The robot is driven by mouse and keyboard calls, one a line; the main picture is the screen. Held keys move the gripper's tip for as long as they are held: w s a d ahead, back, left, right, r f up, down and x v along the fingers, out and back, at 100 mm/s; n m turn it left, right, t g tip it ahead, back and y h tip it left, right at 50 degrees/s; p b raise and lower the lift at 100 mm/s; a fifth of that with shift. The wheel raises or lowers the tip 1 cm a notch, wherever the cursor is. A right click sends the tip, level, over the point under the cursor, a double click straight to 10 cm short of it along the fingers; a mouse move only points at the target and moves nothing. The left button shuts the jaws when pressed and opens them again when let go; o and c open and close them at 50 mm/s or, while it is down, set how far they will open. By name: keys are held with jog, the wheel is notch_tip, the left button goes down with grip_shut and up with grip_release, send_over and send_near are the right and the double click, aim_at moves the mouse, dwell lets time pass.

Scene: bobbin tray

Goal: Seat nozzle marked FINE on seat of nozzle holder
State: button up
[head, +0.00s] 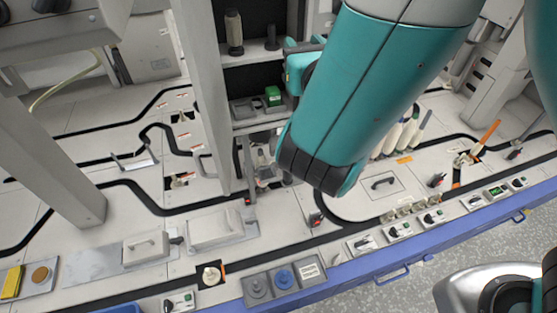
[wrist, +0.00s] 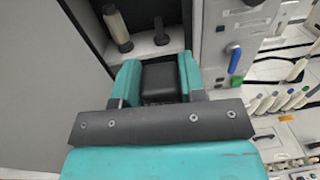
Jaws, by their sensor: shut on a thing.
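My gripper (wrist: 158,72) shows in the wrist view with its two teal fingers closed on the sides of a dark, blocky thing (wrist: 161,80). I cannot read any FINE mark on it, so I cannot tell whether it is the nozzle. In the head view, part of my gripper (head: 298,66) shows behind my teal arm, in front of a dark shelf bay, and what it holds is hidden. I cannot pick out the nozzle holder or its seat for certain in either view.
A grey upright panel (head: 205,100) stands left of the bay. A box with a green block (head: 273,97) sits below. A blue lever (wrist: 234,60) is right in the wrist view. Several pale bobbins stand further right.

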jog(key=s+a+f+y+b, duration=0.1)
jog(key=a+f+b, duration=0.1)
jog(key=f+b, duration=1.8)
jog(key=s+a+f+b, duration=0.1)
jog(key=a+f+b, duration=0.1)
jog(key=f+b, duration=1.85)
jog(key=shift+n, duration=0.4)
jog(key=p+x, duration=0.5)
jog(key=p, duration=0.1)
jog(key=f+p+x, duration=0.1)
jog(key=p+x, duration=0.4)
jog(key=p, duration=0.1)
jog(key=f+p+x, duration=0.1)
jog(key=p+x, duration=0.4)
jog(key=shift+p, duration=0.4)
jog(key=shift+w+f, duration=0.1)
jog(key=shift+f, duration=0.2)
jog(key=shift+f+b, duration=0.4)
jog(key=shift+f, duration=0.05)
jog(key=shift+f, duration=0.15)
jog(key=shift+f+b, duration=0.35)
jog(key=shift+f, duration=0.4)
